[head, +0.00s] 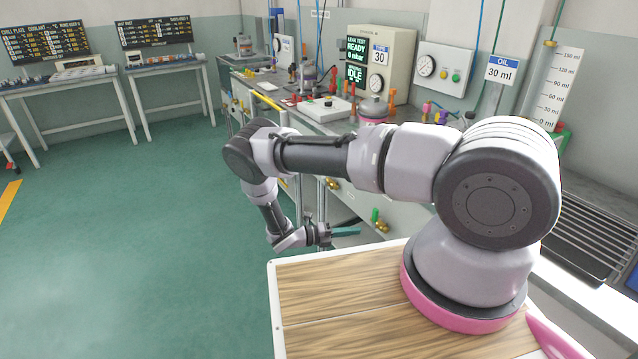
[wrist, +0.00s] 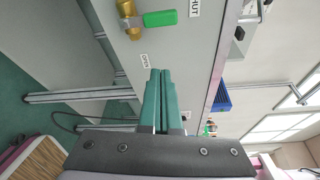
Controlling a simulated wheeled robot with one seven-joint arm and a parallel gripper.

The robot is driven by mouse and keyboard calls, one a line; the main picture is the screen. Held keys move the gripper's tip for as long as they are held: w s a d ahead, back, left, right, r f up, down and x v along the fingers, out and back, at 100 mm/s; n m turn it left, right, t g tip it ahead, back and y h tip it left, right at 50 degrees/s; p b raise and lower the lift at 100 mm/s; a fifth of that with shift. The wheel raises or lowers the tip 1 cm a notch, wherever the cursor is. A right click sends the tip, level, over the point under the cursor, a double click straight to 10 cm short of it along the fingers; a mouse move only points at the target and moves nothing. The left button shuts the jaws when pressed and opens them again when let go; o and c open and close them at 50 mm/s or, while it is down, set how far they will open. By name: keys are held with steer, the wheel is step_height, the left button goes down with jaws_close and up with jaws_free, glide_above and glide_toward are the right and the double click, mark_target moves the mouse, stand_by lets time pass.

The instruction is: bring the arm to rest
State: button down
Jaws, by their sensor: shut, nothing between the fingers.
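My gripper (head: 345,232) is at the end of my folded arm, low beside the bench front and just beyond the wood-topped surface of my base. In the wrist view its two green fingers (wrist: 162,100) lie side by side, shut and empty. They point towards the bench's pale front panel (wrist: 185,55), near an "OPEN" label. I cannot tell the exact gap to the panel. My arm hides part of the bench behind it.
A brass valve with a green handle (wrist: 158,18) sits on the panel close to the fingertips. Two tables (head: 62,82) stand far left. The green floor (head: 120,230) at left is clear.

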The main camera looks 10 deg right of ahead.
steer(key=w+a+r+m+g+y, duration=0.15)
steer(key=r+m+y, duration=0.65)
steer(key=r, duration=1.1)
steer(key=a+r+m+g+y, duration=0.2)
steer(key=r+m+y, duration=0.3)
steer(key=r+m, duration=1.05)
steer(key=s+r+m+t+y, duration=0.3)
steer(key=s+r+m+t, duration=0.2)
steer(key=s+r, duration=0.5)
steer(key=s+d+r+m+t+y, duration=0.1)
steer(key=s+r+m+t+y, duration=0.2)
steer(key=s+r+m, duration=0.6)
step_height(320, 180, up, 8)
steer(key=shift+s+d+t, duration=0.15)
steer(key=shift+s+t, duration=0.8)
steer(key=shift+t, duration=0.3)
